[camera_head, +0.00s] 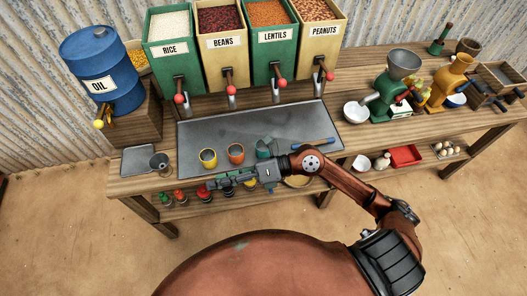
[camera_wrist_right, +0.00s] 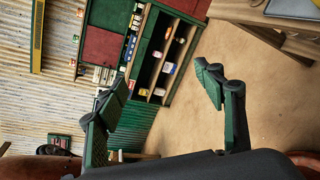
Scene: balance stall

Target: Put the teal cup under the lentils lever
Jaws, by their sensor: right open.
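The teal cup (camera_head: 262,152) stands on the grey metal tray (camera_head: 330,118), right of an orange cup (camera_head: 236,153) and a yellow cup (camera_head: 208,159). The green lentils bin (camera_head: 273,52) is behind the tray. Its red-knobbed lever (camera_head: 281,83) and spout hang over the tray's back part. My right gripper (camera_head: 213,184) is open and empty, pointing left in front of the cups and the tray. My forearm passes just in front of the teal cup. The right wrist view shows the open fingers (camera_wrist_right: 163,95) with nothing between them. My left gripper is out of view.
Rice (camera_head: 174,50), beans (camera_head: 225,44) and peanuts (camera_head: 320,30) bins flank the lentils bin. A blue rod-like tool (camera_head: 314,142) lies on the tray's right. A blue oil drum (camera_head: 98,68) and a funnel (camera_head: 160,160) are left; grinders (camera_head: 400,75) are right.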

